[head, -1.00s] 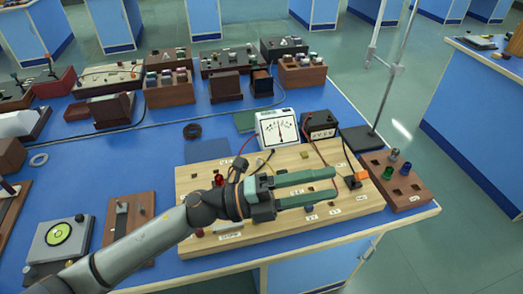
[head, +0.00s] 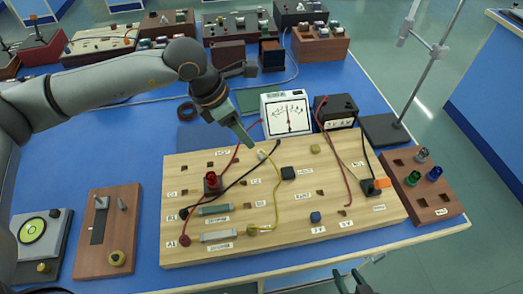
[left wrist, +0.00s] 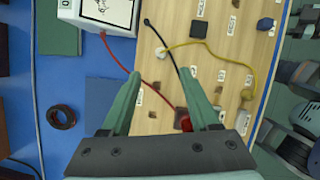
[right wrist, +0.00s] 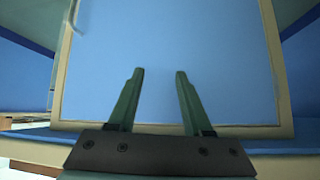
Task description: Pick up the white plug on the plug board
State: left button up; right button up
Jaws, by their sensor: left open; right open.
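The plug board (head: 285,230) is a wide light wooden board on the blue bench. The small white plug (head: 262,154) stands near its back edge at the end of a yellow wire; it also shows in the left wrist view (left wrist: 160,53), beyond and between my fingertips. My left gripper (head: 245,136) points down, open and empty, above the board's back edge, just left of the white plug and apart from it. It shows open in the left wrist view (left wrist: 160,78). My right gripper (head: 350,279) is open and empty at the bottom edge of the head view, in front of the bench.
Red, black and yellow wires cross the board near the plug. A white meter (head: 287,113) and a dark power box (head: 336,112) stand behind the board. A red post (head: 212,182) is at its left and a brown plug holder (head: 428,190) at its right.

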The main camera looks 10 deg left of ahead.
aim_at(260, 152)
pick_arm(q)
jog(key=p+x, duration=0.1)
jog(key=x, duration=0.8)
jog(key=shift+w+d+f, duration=0.15)
jog(key=shift+d+f, duration=0.05)
jog(key=shift+f, duration=0.05)
grip_shut()
